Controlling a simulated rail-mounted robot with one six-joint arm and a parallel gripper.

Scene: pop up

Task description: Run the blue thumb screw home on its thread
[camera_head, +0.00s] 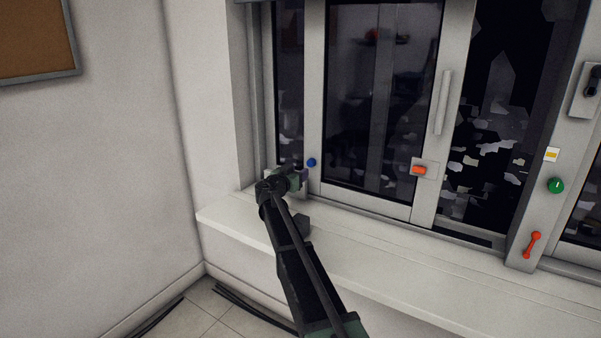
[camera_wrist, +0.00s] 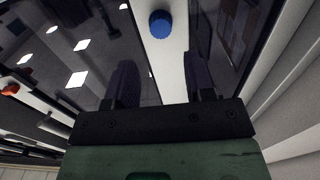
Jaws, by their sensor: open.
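The blue thumb screw (camera_head: 311,162) sits on the light window post between two dark panes, just above the sill. In the wrist view the blue thumb screw (camera_wrist: 160,24) is a ribbed round knob at the top, on the same pale post. My gripper (camera_head: 298,176) is just left of and below the screw in the head view. In the wrist view my gripper (camera_wrist: 163,78) is open and empty, its two dark fingers apart. The screw lies beyond the fingertips, roughly in line with the gap. How far the screw stands off the post cannot be told.
The white sill (camera_head: 350,238) runs below the window and is mostly clear. To the right are an orange catch (camera_head: 419,170), a green button (camera_head: 556,185), a red lever (camera_head: 533,244) and a vertical pull handle (camera_head: 442,102). A wall stands close at the left.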

